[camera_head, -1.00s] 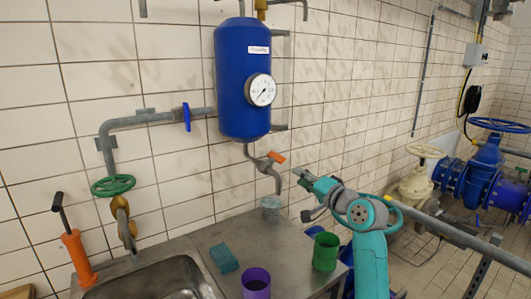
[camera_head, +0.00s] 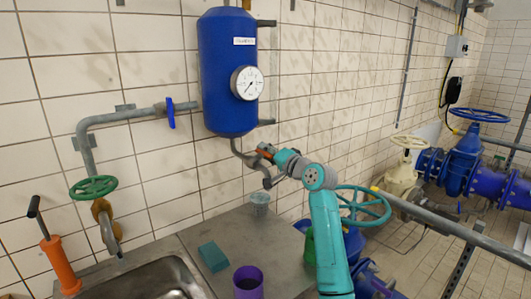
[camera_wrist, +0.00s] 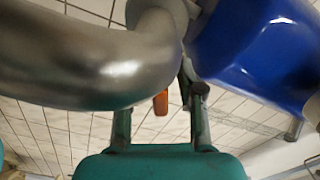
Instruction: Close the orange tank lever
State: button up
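The blue tank (camera_head: 228,75) hangs on the tiled wall with a round gauge on its front. A grey metal pipe (camera_head: 242,155) curves down from its bottom, and the small orange lever (camera_head: 266,149) sits on this pipe. My gripper (camera_head: 272,152) is at the lever, coming from the right, and partly hides it. In the wrist view the orange lever (camera_wrist: 160,102) shows between my two fingers (camera_wrist: 160,118), which stand apart. Contact with either finger cannot be made out. The curved pipe (camera_wrist: 90,60) and tank (camera_wrist: 255,50) fill the upper part of that view.
A metal counter (camera_head: 240,232) with a sink holds a purple cup (camera_head: 248,282), a sponge (camera_head: 213,256) and a small grey cup (camera_head: 260,203). A green cup (camera_head: 309,245) is partly behind my arm. A blue-handled pipe valve (camera_head: 170,112) is left of the tank.

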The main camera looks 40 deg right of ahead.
jog(key=shift+w, duration=0.35)
grip_shut()
jog(key=m+g+h, duration=0.1)
jog(key=g, duration=0.1)
jog(key=m+g+h, duration=0.1)
jog(key=g+h, duration=0.1)
jog(key=g, duration=0.1)
jog(key=shift+a+r, duration=0.1)
jog(key=shift+r, duration=0.05)
jog(key=m+g+h, duration=0.1)
jog(key=g, duration=0.2)
jog(key=shift+g+h, duration=0.3)
jog(key=shift+g, duration=0.1)
jog(key=shift+m+g+h, duration=0.3)
jog(key=shift+m+g, duration=0.2)
jog(key=shift+g, duration=1.1)
jog(key=shift+f+g, duration=0.2)
jog(key=shift+g, duration=0.1)
